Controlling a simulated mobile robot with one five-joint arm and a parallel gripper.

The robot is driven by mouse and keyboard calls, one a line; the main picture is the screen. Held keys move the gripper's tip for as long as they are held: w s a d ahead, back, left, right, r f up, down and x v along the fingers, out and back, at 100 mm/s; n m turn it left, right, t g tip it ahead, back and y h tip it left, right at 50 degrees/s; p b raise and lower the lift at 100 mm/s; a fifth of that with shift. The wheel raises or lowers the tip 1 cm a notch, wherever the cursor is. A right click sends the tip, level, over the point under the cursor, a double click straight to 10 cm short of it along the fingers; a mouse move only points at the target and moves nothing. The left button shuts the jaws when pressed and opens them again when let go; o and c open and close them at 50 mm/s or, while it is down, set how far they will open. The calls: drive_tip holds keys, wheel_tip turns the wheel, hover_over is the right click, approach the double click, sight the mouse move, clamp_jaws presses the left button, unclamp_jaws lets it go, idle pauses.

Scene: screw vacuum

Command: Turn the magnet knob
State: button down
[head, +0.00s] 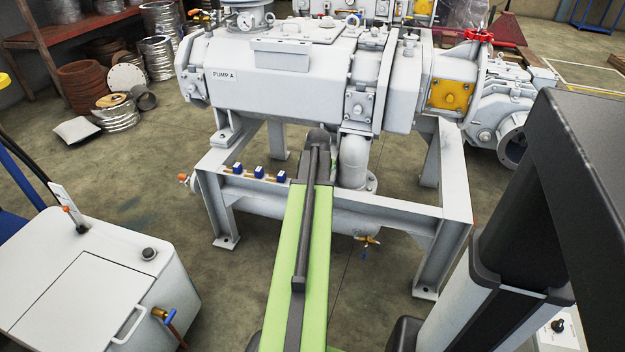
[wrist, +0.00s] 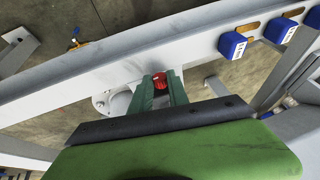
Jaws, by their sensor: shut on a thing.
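A small red knob (wrist: 160,80) shows in the wrist view between the two green fingers of my gripper (wrist: 159,88). My gripper is shut on this knob, at the near side of the grey frame beam (wrist: 120,80). The fingers cover the knob's sides, so only its outer end shows. Whether the knob has turned cannot be told. In the head view my green arm reaches to the frame under the pump marked PUMP A (head: 270,85), and the arm hides the gripper and the knob.
Blue labelled blocks (wrist: 231,45) sit along the beam to the right in the wrist view; three such blocks (head: 259,172) show in the head view. A white cabinet (head: 90,280) stands at the left. Pipes and a brass valve (head: 369,240) lie under the pump.

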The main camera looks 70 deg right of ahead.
drive_tip(key=shift+s+f+t, duration=0.1)
drive_tip(key=shift+s+t, duration=0.05)
drive_tip(key=shift+t, duration=0.25)
idle(0.3)
drive_tip(key=c, duration=1.3)
unclamp_jaws()
drive_tip(key=shift+o, duration=0.2)
drive_tip(key=p+v, duration=1.5)
drive_tip(key=v, duration=0.2)
drive_tip(key=shift+s+r, duration=0.25)
drive_tip(key=shift+d, duration=0.1)
